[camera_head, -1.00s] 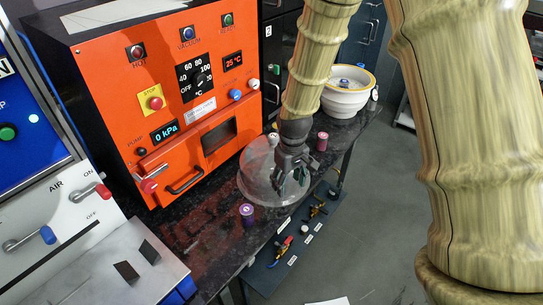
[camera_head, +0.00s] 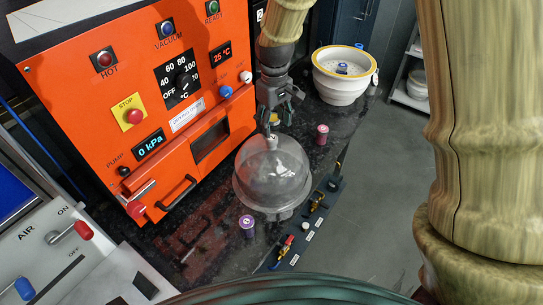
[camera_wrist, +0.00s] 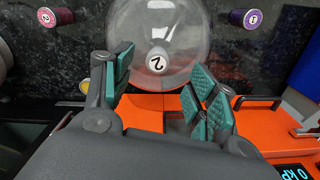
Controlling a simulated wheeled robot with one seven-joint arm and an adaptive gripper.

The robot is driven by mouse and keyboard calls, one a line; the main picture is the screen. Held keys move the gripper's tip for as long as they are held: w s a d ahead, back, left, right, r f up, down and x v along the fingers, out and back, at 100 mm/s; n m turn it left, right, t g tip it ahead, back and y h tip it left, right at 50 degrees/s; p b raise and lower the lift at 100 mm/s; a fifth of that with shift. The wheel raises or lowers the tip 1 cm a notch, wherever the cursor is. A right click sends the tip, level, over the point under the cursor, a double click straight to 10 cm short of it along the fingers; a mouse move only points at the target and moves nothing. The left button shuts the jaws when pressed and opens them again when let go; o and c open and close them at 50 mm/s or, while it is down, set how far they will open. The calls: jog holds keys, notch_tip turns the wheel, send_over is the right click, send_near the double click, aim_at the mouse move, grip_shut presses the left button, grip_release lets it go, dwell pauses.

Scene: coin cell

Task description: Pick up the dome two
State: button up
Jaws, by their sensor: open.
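The dome two is a clear bell-shaped cover (camera_head: 268,185) with a pale top knob (camera_head: 272,142), standing on the dark counter in front of the orange machine. In the wrist view the clear dome (camera_wrist: 185,25) is at top centre, and its white knob (camera_wrist: 157,60) bears a "2". My gripper (camera_head: 276,108) is above and behind the dome on the machine's side in the head view. In the wrist view my gripper (camera_wrist: 160,88) has its teal-padded fingers spread wide, with nothing between them. The knob lies just beyond the fingertips, apart from them.
A purple cylinder marked 1 (camera_head: 247,226) and a red one (camera_head: 322,134) stand beside the dome. The orange machine (camera_head: 100,105) borders the counter. A white yellow-rimmed bowl (camera_head: 345,85) is at the back right. Small labelled tools lie by the right edge.

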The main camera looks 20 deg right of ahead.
aim_at(272, 138)
jog(key=shift+s+a+f, duration=0.1)
jog(key=shift+a+f, duration=0.05)
jog(key=shift+f, duration=0.3)
jog(key=f, duration=0.1)
jog(key=w+f, duration=0.1)
jog(key=shift+w+a+f+p, duration=0.15)
jog(key=shift+w+f+p, duration=0.05)
jog(key=shift+f+p, duration=0.2)
jog(key=shift+s, duration=0.35)
jog(key=shift+s+f+p, duration=0.1)
jog(key=shift+f+p, duration=0.05)
jog(key=shift+p, duration=0.15)
jog(key=shift+w+f+p, duration=0.2)
jog(key=shift+f+p, duration=0.2)
jog(key=shift+f, duration=0.25)
jog(key=shift+w+f+p, duration=0.2)
jog(key=shift+f+p, duration=0.15)
jog(key=shift+f, duration=0.25)
jog(key=shift+s+d+f, duration=0.15)
jog(key=shift+d+f, duration=0.05)
jog(key=shift+f, duration=0.5)
jog(key=shift+f+p, duration=0.35)
jog(key=shift+f, duration=0.15)
